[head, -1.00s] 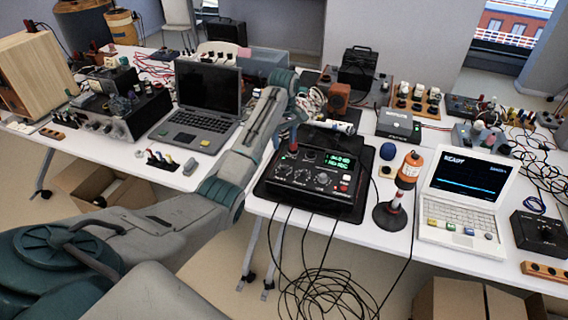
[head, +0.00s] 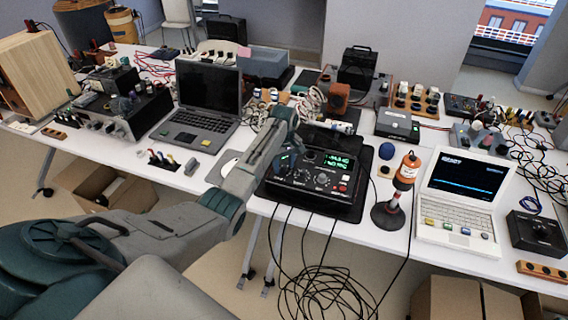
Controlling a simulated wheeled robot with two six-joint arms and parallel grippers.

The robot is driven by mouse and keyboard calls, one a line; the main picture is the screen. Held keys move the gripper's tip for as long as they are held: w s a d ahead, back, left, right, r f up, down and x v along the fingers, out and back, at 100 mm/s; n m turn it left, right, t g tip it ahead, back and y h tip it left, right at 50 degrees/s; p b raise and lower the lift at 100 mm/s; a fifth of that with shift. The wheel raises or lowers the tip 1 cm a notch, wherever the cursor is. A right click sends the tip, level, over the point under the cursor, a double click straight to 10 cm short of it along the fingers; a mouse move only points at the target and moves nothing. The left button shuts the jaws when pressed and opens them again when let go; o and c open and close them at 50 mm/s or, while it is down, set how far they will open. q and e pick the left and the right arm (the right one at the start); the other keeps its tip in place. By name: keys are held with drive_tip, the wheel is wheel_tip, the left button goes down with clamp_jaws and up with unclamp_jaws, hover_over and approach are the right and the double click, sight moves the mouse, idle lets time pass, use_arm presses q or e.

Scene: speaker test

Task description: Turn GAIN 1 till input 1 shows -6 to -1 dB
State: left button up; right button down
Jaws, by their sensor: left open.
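The black audio box (head: 314,188) stands on a dark mat on the right-hand white table. Its small screen (head: 342,162) shows green characters, too small to read surely. Knobs (head: 321,180) and buttons sit on its face. My left gripper (head: 287,160) is open at the left part of this face, over the area of the leftmost knob. It hides that knob, so I cannot tell whether the fingers touch it or stand around it. My right gripper is not in view.
A dark laptop (head: 205,100) stands to the left. Black cables (head: 318,285) hang from the box's front to the floor.

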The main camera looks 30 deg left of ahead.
use_arm(q)
clamp_jaws()
